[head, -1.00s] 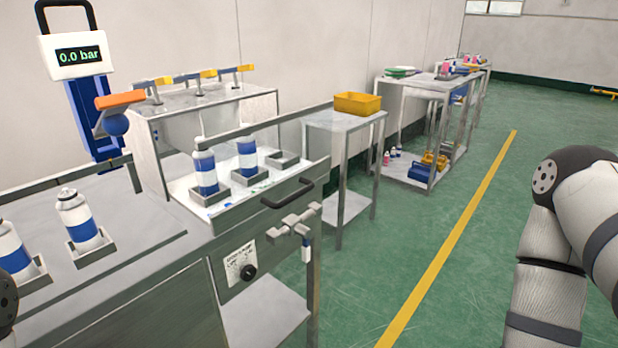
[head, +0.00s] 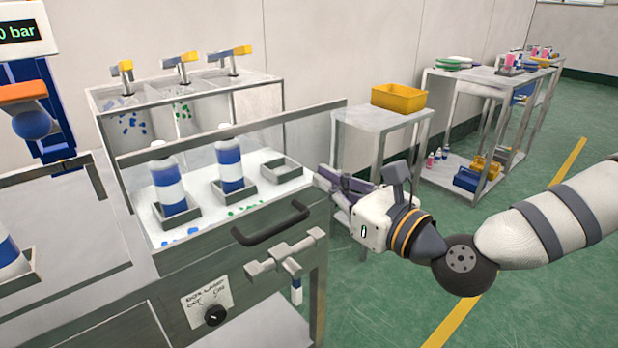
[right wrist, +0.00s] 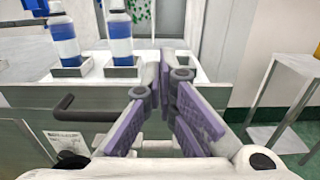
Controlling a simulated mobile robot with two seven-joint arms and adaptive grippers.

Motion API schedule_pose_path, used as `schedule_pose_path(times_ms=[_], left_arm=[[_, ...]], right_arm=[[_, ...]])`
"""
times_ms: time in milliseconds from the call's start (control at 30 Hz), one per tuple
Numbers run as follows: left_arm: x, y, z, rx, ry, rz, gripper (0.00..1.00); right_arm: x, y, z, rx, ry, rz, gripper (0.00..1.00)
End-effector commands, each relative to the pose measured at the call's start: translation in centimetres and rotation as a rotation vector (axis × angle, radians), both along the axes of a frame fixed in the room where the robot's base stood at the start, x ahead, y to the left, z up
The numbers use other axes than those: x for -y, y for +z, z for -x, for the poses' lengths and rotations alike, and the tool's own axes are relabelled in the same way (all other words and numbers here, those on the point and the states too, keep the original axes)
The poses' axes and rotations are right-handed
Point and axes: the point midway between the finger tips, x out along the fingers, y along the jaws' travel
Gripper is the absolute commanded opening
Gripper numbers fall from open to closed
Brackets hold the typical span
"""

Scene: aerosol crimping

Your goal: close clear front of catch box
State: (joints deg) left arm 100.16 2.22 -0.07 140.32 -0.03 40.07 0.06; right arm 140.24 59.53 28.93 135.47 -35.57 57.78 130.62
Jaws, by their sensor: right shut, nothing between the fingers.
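The catch box (head: 310,215) stands left of centre in the head view, with two blue-and-white cans (head: 168,187) (head: 230,170) in square holders on its white floor. Its clear front (head: 200,150) is a see-through pane with a grey top rim, before the cans. A dark bar handle (head: 270,224) is on the grey face below; it also shows in the right wrist view (right wrist: 66,108). My right gripper (head: 325,182) is shut and empty, just right of the box's right end. In the right wrist view its fingers (right wrist: 158,75) point toward the box. My left gripper is out of view.
A lamp knob (head: 215,315) and a grey valve-like fitting (head: 285,255) sit on the front below the handle. A side table (head: 385,118) with a yellow bin (head: 398,98) stands behind my right gripper. Green floor is open at right.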

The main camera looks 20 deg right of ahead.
Motion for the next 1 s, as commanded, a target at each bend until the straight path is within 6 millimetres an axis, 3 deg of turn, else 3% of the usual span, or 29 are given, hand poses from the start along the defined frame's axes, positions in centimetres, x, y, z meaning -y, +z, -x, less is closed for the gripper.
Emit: schedule_pose_path(times_ms=[233, 767, 1000], left_arm=[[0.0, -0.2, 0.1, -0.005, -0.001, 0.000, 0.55], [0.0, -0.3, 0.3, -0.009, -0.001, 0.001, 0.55], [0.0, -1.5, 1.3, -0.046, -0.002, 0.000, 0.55]], right_arm=[[-1.2, 0.1, -3.2, 0.000, 0.000, 0.002, 0.00], [-1.4, 0.0, -4.0, -0.001, -0.001, 0.001, 0.00], [-2.1, -0.5, -6.0, -0.006, -0.001, 0.001, 0.00]])
